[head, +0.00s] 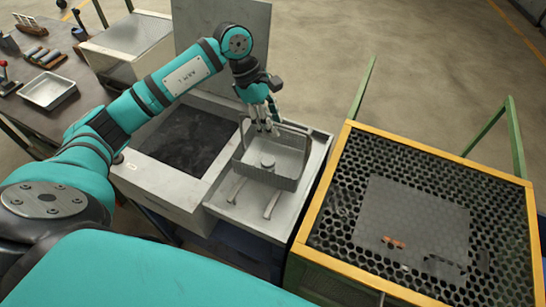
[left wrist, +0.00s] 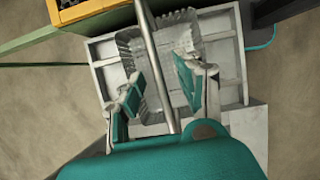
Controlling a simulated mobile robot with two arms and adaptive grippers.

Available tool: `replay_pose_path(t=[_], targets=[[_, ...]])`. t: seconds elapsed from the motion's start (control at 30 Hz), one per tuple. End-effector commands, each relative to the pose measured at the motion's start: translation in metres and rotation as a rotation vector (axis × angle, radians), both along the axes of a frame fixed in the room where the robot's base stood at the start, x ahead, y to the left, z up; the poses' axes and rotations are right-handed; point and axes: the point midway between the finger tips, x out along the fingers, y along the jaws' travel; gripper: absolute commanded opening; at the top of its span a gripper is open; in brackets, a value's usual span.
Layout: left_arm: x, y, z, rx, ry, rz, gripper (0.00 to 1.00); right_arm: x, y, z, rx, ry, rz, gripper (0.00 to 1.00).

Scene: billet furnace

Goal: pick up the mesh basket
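The mesh basket (head: 268,176) is a grey open box with a raised bar handle. It stands upright on the light metal top right of a dark square plate, and a small round piece shows inside it. My left gripper (head: 268,128) is above the basket's far side, pointing down. In the left wrist view the basket (left wrist: 183,40) lies below my left gripper (left wrist: 160,82). Its fingers are apart, with the handle bar (left wrist: 155,65) running between them. I see a gap on both sides of the bar. My right gripper is out of view.
A yellow-framed perforated table (head: 350,200) with a grey plate (head: 415,220) stands to the right. A dark square plate (head: 188,138) and an upright grey panel (head: 215,50) are left of and behind the basket. A workbench with a metal tray (head: 47,90) is far left.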

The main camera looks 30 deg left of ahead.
Motion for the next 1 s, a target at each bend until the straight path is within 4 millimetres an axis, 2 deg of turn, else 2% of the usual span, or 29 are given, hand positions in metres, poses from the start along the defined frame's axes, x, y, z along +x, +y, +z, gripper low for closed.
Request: replay_pose_path(t=[0.37, 0.43, 0.67, 1.0], targets=[[0.0001, 0.0001, -0.0008, 0.0, 0.0, 0.0, 0.36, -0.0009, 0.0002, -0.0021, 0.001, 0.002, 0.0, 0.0], [0.0001, 0.0001, -0.0008, 0.0, 0.0, 0.0, 0.31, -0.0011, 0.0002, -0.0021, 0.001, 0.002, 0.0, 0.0], [0.0001, 0.0001, -0.0008, 0.0, -0.001, 0.0, 0.01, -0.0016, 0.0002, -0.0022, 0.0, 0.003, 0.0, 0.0], [0.0003, 0.0003, -0.0007, 0.0, -0.001, 0.001, 0.0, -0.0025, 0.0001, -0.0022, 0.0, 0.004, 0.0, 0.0]])
